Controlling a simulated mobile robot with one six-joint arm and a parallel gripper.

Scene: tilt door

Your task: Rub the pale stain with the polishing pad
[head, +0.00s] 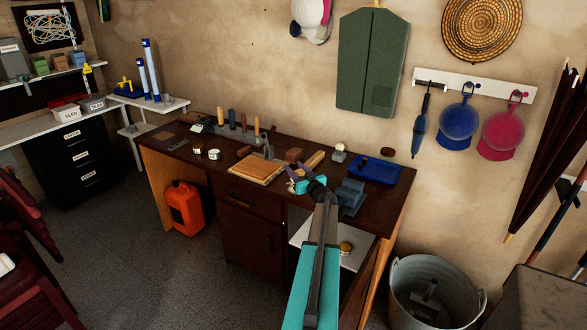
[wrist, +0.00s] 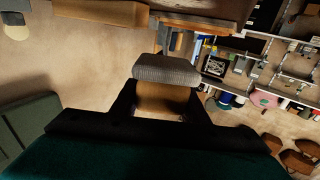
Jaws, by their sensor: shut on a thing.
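My gripper (wrist: 166,98) is shut on the polishing pad, a grey block (wrist: 166,69) with a tan part between the two black fingers. In the head view my gripper (head: 292,172) is above the dark workbench (head: 218,147), just right of a light wooden board (head: 256,169). The pad is too small to make out clearly there. I cannot pick out the pale stain in either view. I cannot tell whether the pad touches anything.
Upright handled tools (head: 232,119) stand along the bench back, with small pots (head: 214,154) at left. A blue tray (head: 375,169) and a grey-blue vise-like block (head: 350,193) are right of my gripper. A metal tub (head: 432,285) stands on the floor at right.

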